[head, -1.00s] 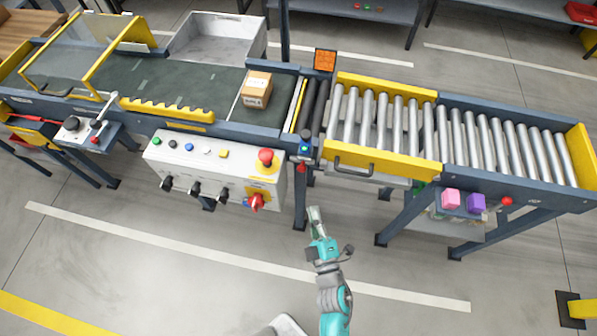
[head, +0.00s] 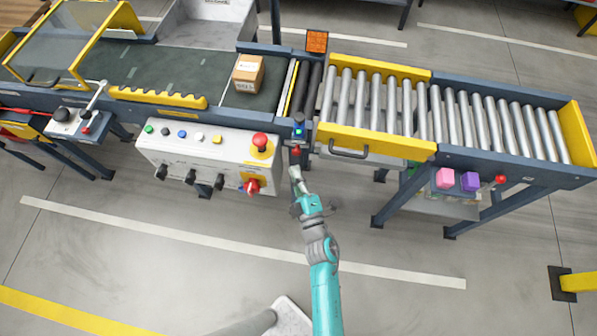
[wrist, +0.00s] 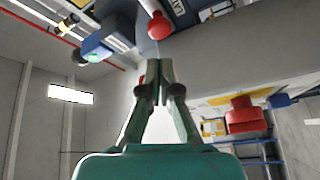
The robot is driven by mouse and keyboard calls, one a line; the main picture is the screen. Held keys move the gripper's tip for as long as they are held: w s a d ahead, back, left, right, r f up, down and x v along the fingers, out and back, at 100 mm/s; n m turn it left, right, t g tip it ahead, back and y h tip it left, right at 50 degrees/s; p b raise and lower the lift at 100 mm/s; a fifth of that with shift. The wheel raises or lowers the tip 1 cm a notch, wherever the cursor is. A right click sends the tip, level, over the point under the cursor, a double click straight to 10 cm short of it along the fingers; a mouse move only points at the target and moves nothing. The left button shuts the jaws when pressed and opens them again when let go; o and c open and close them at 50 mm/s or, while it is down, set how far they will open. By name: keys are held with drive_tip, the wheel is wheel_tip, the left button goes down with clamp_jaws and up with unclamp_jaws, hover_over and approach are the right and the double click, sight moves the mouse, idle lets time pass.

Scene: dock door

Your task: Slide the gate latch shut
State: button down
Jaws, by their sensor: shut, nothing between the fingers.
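The yellow-sided roller gate (head: 375,145) with a dark handle (head: 349,149) lies level beside the belt conveyor's end. A small red knob (head: 297,151), which looks like the latch knob, sits at the gap by the gate's left end, below a lit blue-green button (head: 299,132). My gripper (head: 294,170) is shut and empty just below this knob. In the wrist view the red knob (wrist: 160,26) stands beyond and above my shut fingertips (wrist: 154,68), seemingly apart from them. How far the latch bolt is slid cannot be told.
A white control panel (head: 206,148) with a red mushroom button (head: 260,142) and a red rotary switch (head: 252,187) is close left of my gripper. A cardboard box (head: 248,74) rests on the belt. Pink (head: 445,178) and purple (head: 470,181) blocks are at right. The floor in front is clear.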

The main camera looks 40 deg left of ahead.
drive_tip(key=shift+x, duration=2.8)
